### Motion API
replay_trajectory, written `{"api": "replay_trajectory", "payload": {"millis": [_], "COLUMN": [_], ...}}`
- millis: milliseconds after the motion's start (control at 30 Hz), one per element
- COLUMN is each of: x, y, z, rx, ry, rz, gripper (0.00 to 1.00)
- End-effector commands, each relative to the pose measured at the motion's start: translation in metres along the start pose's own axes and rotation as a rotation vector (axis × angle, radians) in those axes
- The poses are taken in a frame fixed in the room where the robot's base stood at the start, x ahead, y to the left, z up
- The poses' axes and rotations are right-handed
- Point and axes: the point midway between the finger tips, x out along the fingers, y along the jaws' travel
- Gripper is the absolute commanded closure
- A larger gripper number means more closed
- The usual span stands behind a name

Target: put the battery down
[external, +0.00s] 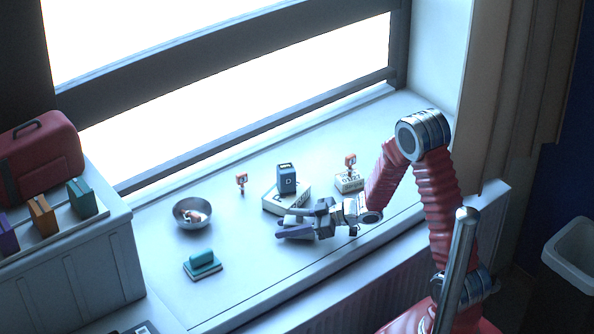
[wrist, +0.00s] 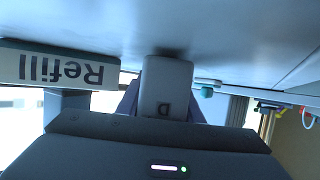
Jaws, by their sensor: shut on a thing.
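My gripper (external: 297,222) reaches left, low over the pale window sill (external: 240,265). Its jaws are shut on a grey block-like battery (wrist: 167,85) with a dark D-like mark, seen upside down in the wrist view. The battery's foot is at or very close to the sill; I cannot tell if it touches. In the external view the fingers mostly hide it. A dark blue block (external: 286,178), also with a mark, stands on a white box just behind my gripper. That box reads "Refill" in the wrist view (wrist: 60,69).
A metal bowl (external: 192,213) with small things in it and a teal-handled block (external: 202,264) lie to the left. A small red-topped item (external: 241,181) stands near the window. Another white box (external: 349,182) with a red item on it stands behind my wrist.

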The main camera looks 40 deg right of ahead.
Motion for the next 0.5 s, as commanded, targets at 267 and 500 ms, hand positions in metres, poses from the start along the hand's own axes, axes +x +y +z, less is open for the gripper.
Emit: {"api": "replay_trajectory", "payload": {"millis": [267,500], "x": [0.0016,0.0024], "y": [0.0004,0.0001], "z": [0.0029,0.0055], "rx": [-0.002,-0.001], "ry": [0.002,0.000], "rz": [0.001,0.000], "gripper": [1.00,0.65]}}
